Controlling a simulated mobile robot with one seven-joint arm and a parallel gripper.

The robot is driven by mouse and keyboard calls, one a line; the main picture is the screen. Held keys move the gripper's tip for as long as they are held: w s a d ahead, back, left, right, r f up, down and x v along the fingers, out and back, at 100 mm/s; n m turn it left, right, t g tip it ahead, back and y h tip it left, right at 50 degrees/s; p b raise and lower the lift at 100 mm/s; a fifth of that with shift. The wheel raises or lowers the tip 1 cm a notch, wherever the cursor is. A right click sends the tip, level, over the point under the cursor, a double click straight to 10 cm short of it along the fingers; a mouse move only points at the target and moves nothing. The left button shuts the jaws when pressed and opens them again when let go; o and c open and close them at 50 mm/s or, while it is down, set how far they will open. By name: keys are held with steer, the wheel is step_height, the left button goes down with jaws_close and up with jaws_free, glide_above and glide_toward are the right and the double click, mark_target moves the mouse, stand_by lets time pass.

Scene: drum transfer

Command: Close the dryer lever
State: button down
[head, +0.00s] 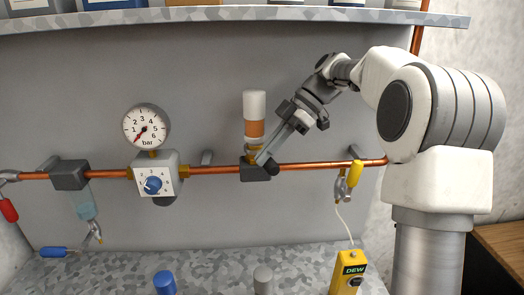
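A cartridge with a white top and an orange band (254,118), which looks like the dryer, stands upright on a dark block (255,172) on the copper pipe. No lever on it can be made out; one may be hidden behind my gripper. My gripper (268,161) reaches down from the upper right, its fingertips at the cartridge's foot, just in front of or touching the block. The fingers overlap in this view, so I cannot tell whether they are open, shut or holding something.
A yellow lever (355,173) hangs on the pipe at right, above a yellow DEW meter (348,272). A gauge (147,126) and blue-knobbed regulator (154,178) are left. A red lever (8,210) and blue lever (53,252) are farther left. Blue (165,282) and grey (263,280) cylinders stand below.

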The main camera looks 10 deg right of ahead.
steer(key=shift+w+d+f, duration=0.1)
steer(key=shift+w+d, duration=0.15)
steer(key=shift+d, duration=0.7)
steer(key=shift+w+d, duration=0.35)
steer(key=shift+d, duration=0.35)
steer(key=shift+w, duration=0.1)
